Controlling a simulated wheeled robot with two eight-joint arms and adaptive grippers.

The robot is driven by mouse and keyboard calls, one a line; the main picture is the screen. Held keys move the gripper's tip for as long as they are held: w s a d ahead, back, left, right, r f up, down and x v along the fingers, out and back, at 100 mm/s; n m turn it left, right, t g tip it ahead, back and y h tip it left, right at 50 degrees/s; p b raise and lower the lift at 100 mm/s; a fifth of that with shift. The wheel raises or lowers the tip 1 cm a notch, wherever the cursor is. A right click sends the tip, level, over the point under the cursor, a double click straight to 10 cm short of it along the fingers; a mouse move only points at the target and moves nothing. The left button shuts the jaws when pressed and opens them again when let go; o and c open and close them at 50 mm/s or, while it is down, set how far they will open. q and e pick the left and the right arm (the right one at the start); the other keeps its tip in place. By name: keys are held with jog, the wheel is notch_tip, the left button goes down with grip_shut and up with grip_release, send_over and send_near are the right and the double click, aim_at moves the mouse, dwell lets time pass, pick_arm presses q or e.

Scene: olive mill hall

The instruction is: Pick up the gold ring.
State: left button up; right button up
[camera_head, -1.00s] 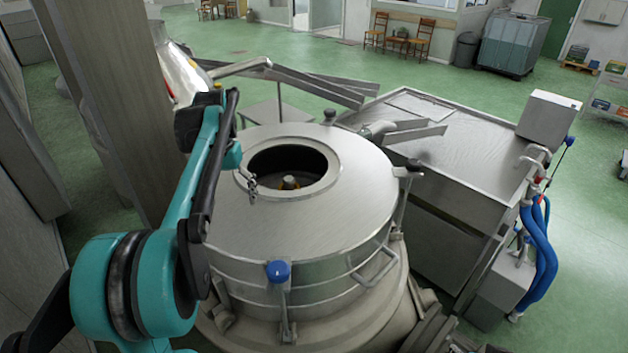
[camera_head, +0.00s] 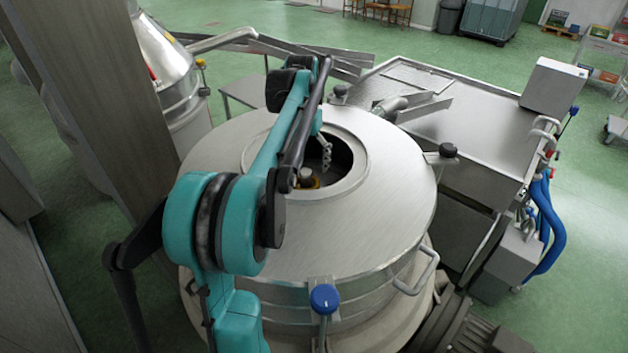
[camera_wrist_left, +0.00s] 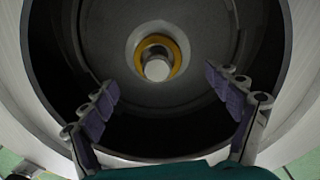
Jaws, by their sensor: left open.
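The gold ring (camera_wrist_left: 177,52) is around a pale round post (camera_wrist_left: 157,69) at the bottom of the round opening in a steel vessel (camera_head: 390,205). In the head view only part of the ring (camera_head: 314,184) shows inside the opening, and my left arm covers some of the area. My left gripper (camera_head: 325,155) is over the opening. In the left wrist view the fingers of this gripper (camera_wrist_left: 159,82) are spread wide and empty, with the ring beyond them, between and slightly above their tips. My right gripper is not in view.
The opening's rim (camera_head: 357,182) surrounds the gripper closely. A blue-knobbed clamp (camera_head: 325,298) stands at the vessel's front edge. A steel tank (camera_head: 455,105) with blue hoses (camera_head: 547,235) is to the right, and a tall pillar (camera_head: 95,80) is at the left.

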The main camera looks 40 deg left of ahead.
aim_at(306, 172)
pick_arm(q)
jog(key=shift+s+d+f, duration=0.1)
jog(key=shift+d+f, duration=0.3)
jog(key=shift+f, duration=0.2)
jog(key=shift+s+d+f, duration=0.1)
jog(key=shift+d+f, duration=0.25)
jog(key=shift+f, duration=0.2)
jog(key=f, duration=0.1)
jog(key=a+f, duration=0.1)
jog(key=f, duration=0.1)
jog(key=f+p, duration=0.1)
jog(key=shift+w+a+f, duration=0.25)
jog(key=shift+w, duration=0.15)
jog(key=shift+s+d+r, duration=0.1)
jog(key=shift+d, duration=0.2)
jog(key=shift+a, duration=0.1)
jog(key=c, duration=1.4)
jog(key=shift+o, duration=0.2)
